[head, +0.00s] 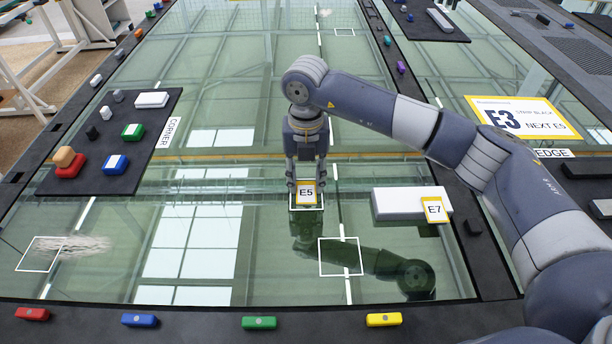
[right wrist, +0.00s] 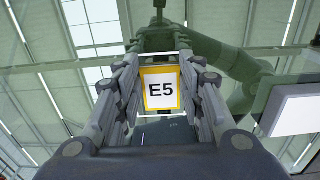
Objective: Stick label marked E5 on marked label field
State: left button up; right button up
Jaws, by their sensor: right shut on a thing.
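The E5 label (head: 307,193), white with a yellow border, is between the fingers of my right gripper (head: 306,184). My right gripper is shut on it and points down over the glass. In the right wrist view the E5 label (right wrist: 161,88) faces the camera between the fingers of my right gripper (right wrist: 159,62). A white-outlined label field (head: 306,208) shows just below the label in the head view, partly hidden by it. I cannot tell whether the label touches the glass. My left gripper is not in view.
A white block (head: 398,204) with an E7 label (head: 434,209) stands to the right. Other white outlines lie nearer (head: 340,257) and at left (head: 40,254). A black mat (head: 150,150) holds several blocks. A yellow-bordered E3 sign (head: 520,118) lies at right.

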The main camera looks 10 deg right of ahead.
aim_at(306, 185)
dwell(0.8)
jog(key=o, duration=0.7)
notch_tip(306, 185, up, 12)
